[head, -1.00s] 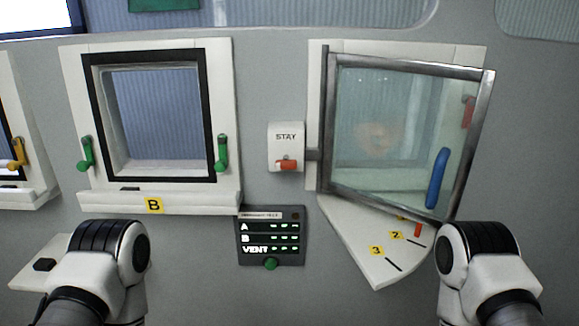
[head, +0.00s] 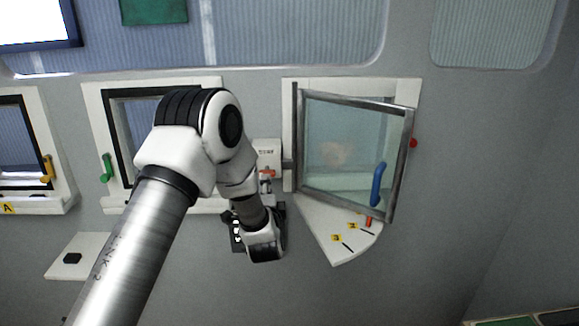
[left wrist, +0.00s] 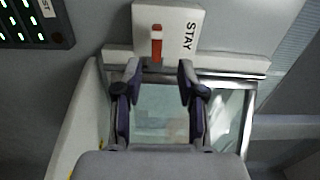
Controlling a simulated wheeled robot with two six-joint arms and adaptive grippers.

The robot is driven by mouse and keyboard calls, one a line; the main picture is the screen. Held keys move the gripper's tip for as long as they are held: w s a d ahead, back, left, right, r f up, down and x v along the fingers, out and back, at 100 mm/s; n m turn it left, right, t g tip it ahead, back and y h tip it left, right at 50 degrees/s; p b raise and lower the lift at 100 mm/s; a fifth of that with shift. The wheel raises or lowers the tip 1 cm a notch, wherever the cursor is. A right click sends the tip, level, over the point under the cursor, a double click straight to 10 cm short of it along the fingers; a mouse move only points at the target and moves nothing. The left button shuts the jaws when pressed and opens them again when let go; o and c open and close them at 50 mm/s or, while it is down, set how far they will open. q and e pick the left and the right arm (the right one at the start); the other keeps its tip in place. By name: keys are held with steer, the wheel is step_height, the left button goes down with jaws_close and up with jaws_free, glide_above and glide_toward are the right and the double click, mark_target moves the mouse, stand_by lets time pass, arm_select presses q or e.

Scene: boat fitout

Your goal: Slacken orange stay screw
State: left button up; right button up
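The white STAY box (head: 266,150) is on the wall left of the open glass window. Its orange screw (head: 267,174) shows in part in the head view, and clearly as an upright orange bar in the left wrist view (left wrist: 156,42). My left gripper (left wrist: 159,74) is open and empty, its two fingers apart just short of the screw, which lines up between the fingertips. In the head view my left arm hides most of this gripper. My right gripper is in neither current view.
The framed glass window (head: 345,155) with a blue handle (head: 377,184) stands open right of the box. Below it is a white numbered shelf (head: 325,225) with an orange-red piece (head: 369,221). The indicator panel (left wrist: 35,22) is close to the left gripper.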

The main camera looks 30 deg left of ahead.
mark_target(267, 172)
arm_select(q)
steer(key=p+x, duration=0.2)
steer(key=x, duration=0.6)
steer(key=shift+d, duration=0.1)
steer(key=shift+w+a+f, duration=0.1)
steer(key=shift+a+f, duration=0.1)
steer(key=shift+f, duration=0.1)
jaws_close()
